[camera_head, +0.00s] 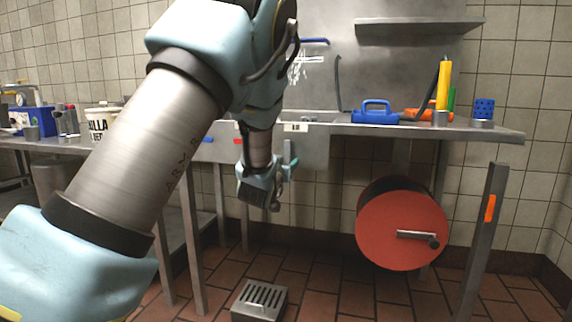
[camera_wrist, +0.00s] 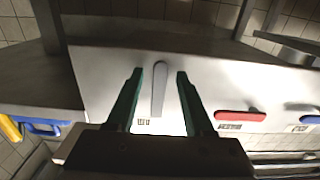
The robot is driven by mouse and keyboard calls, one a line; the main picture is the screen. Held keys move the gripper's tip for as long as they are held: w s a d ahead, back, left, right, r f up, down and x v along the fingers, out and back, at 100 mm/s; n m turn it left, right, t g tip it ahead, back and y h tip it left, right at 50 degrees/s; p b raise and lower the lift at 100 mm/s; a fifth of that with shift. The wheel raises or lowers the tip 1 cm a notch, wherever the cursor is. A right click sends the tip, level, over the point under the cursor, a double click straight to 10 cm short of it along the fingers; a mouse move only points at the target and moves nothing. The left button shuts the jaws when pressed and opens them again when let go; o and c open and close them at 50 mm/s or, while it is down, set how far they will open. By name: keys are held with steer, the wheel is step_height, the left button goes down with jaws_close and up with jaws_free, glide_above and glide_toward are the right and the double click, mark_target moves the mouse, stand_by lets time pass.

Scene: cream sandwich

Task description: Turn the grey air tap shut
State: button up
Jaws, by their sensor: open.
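The grey air tap (camera_wrist: 158,90) shows in the wrist view as a slim lever on the front of the steel panel (camera_wrist: 95,75). It points straight up and down the picture, crosswise to the red and blue levers. My gripper (camera_wrist: 160,73) is open, with one green finger on each side of the grey lever and a gap showing on both sides. In the head view my gripper (camera_head: 288,162) is at the bench's front panel, below a small white label (camera_head: 296,127).
A red lever (camera_wrist: 240,115) and a blue lever (camera_wrist: 309,119) lie along the same panel. A blue toolbox (camera_head: 375,114) and colored cylinders stand on the bench at right. A red hose reel (camera_head: 401,228) is below.

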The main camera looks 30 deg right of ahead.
jaws_close()
stand_by(0.4)
stand_by(1.0)
